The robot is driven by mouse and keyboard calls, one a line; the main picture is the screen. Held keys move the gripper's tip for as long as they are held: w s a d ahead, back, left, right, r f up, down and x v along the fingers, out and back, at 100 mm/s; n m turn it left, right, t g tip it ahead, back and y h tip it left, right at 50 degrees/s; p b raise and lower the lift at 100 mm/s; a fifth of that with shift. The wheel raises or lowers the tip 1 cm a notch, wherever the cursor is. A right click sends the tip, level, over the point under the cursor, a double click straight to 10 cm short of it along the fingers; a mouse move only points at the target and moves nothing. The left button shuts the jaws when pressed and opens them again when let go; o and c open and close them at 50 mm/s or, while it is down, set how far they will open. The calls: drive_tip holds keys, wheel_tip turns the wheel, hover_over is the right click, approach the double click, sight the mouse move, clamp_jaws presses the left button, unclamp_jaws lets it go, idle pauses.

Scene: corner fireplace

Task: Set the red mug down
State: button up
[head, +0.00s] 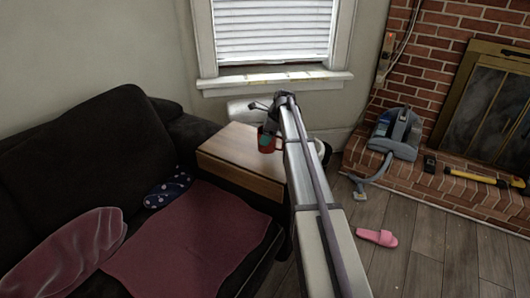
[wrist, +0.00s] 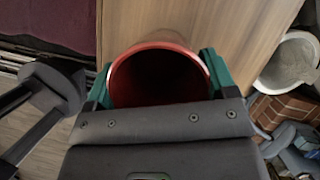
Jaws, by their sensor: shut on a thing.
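The red mug (head: 266,143) is at the wooden top of the side table (head: 235,160) in the head view. My gripper (head: 269,136) is shut on it, with a green finger pad in front of its side. In the wrist view the mug's round red opening (wrist: 158,76) faces the camera, between the two green finger pads. The inside of the mug is dark. The wooden surface (wrist: 235,30) shows behind and beside it. I cannot tell whether the mug's base touches the tabletop.
A dark sofa (head: 70,150) with a maroon blanket (head: 180,250) adjoins the table's left side. A white bucket-like container (wrist: 288,62) is beside the table. A vacuum cleaner (head: 397,132) sits on the brick hearth at right. A pink slipper (head: 377,237) lies on the floor.

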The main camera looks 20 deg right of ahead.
drive_tip(key=shift+f, duration=0.1)
wheel_tip(320, 180, down, 4)
drive_tip(key=b, duration=0.3)
drive_tip(key=shift+b, duration=0.4)
drive_tip(key=shift+r+p, duration=0.3)
drive_tip(key=shift+f, duration=0.25)
drive_tip(key=o, duration=1)
drive_tip(key=shift+r, duration=0.1)
drive_tip(key=shift+o, duration=0.2)
